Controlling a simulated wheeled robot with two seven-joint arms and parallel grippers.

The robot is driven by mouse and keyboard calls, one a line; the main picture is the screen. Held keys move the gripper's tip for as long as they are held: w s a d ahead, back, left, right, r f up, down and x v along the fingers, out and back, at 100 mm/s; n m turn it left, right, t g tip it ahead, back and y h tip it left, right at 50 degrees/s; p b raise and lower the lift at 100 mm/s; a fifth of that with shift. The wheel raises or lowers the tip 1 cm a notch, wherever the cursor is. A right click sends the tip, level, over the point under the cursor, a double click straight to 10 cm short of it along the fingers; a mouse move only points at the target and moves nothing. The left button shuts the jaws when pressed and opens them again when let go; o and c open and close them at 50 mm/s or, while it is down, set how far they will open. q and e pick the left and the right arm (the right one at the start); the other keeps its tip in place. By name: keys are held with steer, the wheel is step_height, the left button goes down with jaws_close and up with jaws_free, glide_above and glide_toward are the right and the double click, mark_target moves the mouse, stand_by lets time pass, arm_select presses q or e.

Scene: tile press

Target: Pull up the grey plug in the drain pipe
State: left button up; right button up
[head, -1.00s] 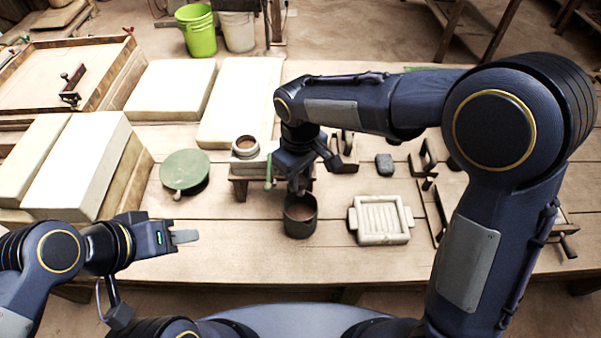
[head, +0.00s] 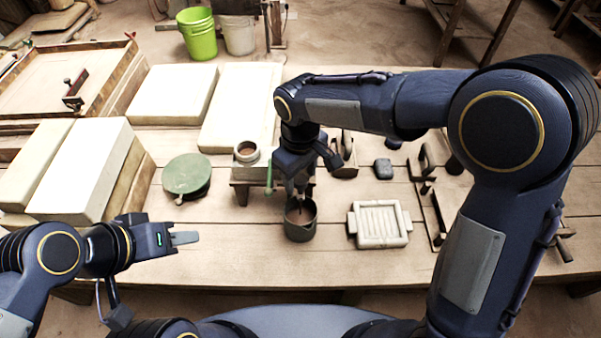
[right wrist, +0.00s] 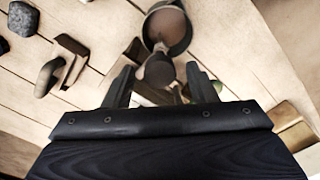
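A dark grey round knob, which looks like the plug (right wrist: 159,70), shows in the right wrist view between and just beyond my right fingertips. Gaps show on both sides of it. In the head view my right gripper (head: 297,190) points down over the front of the small stand (head: 241,190), open, and hides the plug and most of the drain pipe. A dark cup (head: 300,232) with a brown inside stands just in front and below; it also shows in the right wrist view (right wrist: 185,32). My left gripper (head: 185,238) is empty near the table's front left; its finger gap is unclear.
A round green lid (head: 186,174) lies left of the stand. A pale slotted tray (head: 380,224) lies to the right, with a dark stone (head: 383,168) behind it. White slabs (head: 170,92) fill the back left. The front of the table is mostly clear.

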mark_target(301, 179)
step_height(301, 179, up, 8)
steer(key=shift+f, duration=0.1)
stand_by(0.5)
steer(key=shift+d, duration=0.1)
steer(key=s+d+r+m+t+y, duration=0.1)
steer(key=s+d+m+t+y, duration=0.1)
steer(key=s+d+m, duration=0.5)
steer(key=s+d+r+t+y, duration=0.15)
steer(key=s+d, duration=0.35)
steer(key=d, duration=0.6)
steer(key=s+d+f+m+t, duration=0.2)
steer(key=s+f+m, duration=0.1)
steer(key=s, duration=0.3)
steer(key=shift+f+m, duration=0.25)
steer(key=shift+m, duration=0.15)
